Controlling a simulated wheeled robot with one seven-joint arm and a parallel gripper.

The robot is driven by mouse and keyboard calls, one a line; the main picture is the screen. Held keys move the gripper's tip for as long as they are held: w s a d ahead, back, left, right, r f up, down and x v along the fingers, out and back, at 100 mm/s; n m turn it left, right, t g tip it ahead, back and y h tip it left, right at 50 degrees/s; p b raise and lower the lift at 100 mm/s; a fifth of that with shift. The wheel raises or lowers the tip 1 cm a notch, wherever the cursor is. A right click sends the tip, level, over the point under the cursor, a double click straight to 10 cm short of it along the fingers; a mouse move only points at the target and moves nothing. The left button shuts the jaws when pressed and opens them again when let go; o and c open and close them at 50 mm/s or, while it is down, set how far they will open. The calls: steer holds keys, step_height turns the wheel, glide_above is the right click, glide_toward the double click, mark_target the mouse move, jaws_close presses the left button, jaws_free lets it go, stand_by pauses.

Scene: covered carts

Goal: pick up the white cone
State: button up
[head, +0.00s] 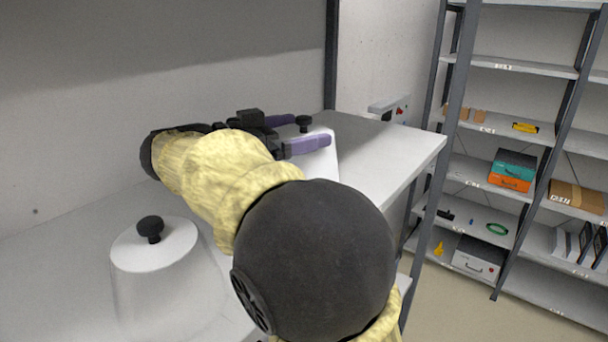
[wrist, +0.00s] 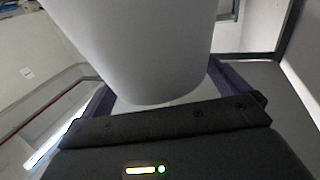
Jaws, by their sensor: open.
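The white cone (head: 322,162) stands upright on the white shelf toward its far right end, with a small black knob on top. My gripper (head: 312,129) is open around its upper part. One purple finger crosses in front of the cone and the other reaches behind it, with the knob between them. In the wrist view the cone (wrist: 140,45) fills the top middle, between the purple fingers of my gripper (wrist: 160,92). Whether either finger touches it I cannot tell. My arm hides the cone's lower left side in the head view.
A pale, partly see-through cover (head: 155,262) with a black knob stands on the shelf (head: 385,160) at the near left. A wall lies behind and a dark post (head: 331,55) rises at the back. Racks with boxes (head: 512,168) stand at the right. The shelf's right end is clear.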

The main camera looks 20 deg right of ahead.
steer(key=c, duration=1.1)
steer(key=shift+o, duration=0.2)
steer(key=shift+r, duration=0.1)
step_height(320, 180, up, 18)
steer(key=b, duration=0.1)
stand_by(0.3)
